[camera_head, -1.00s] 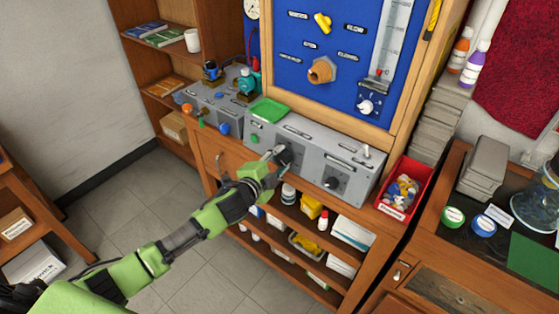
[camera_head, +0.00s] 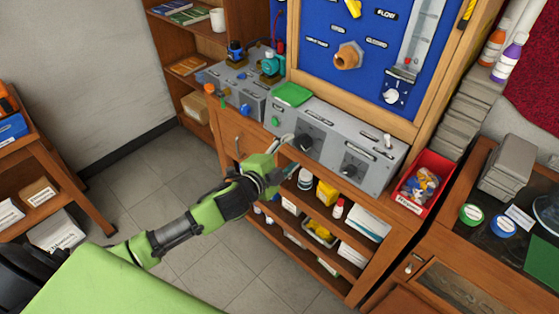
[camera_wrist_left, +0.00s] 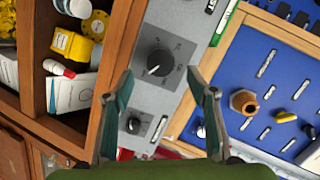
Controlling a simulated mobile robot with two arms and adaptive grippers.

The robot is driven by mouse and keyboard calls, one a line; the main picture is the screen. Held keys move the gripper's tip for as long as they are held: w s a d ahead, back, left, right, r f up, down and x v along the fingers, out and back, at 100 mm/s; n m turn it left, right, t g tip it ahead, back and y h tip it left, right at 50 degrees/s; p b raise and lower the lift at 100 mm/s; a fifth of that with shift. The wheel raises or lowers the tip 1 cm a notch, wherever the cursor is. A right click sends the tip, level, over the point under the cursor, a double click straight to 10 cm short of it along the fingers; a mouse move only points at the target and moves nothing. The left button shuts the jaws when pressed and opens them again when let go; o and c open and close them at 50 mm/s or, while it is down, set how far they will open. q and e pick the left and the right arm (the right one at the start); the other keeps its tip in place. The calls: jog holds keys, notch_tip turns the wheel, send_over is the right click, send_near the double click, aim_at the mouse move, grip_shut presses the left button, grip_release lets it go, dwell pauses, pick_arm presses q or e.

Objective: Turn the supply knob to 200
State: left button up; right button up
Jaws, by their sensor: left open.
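A grey control box (camera_head: 330,150) on the bench carries a larger dark knob (camera_head: 303,143) at left and a smaller dark knob (camera_head: 353,170) at right. Their labels are too small to read, so I cannot tell which is the supply knob. In the left wrist view the larger knob (camera_wrist_left: 157,62) has a white pointer mark toward the lower left; the smaller knob (camera_wrist_left: 134,122) is below it. My left gripper (camera_head: 287,155) is open and empty, just in front of the larger knob and apart from it. The fingers (camera_wrist_left: 160,85) frame the box face below that knob. My right gripper is not in view.
Behind rises a blue panel (camera_head: 325,50) with a brass fitting (camera_head: 348,56). Open shelves with bottles (camera_head: 306,178) lie below. The floor at left is clear.

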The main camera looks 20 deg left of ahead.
pick_arm(q)
jog(key=v, duration=0.5)
jog(key=shift+s+r, duration=0.1)
jog(key=shift+s, duration=0.3)
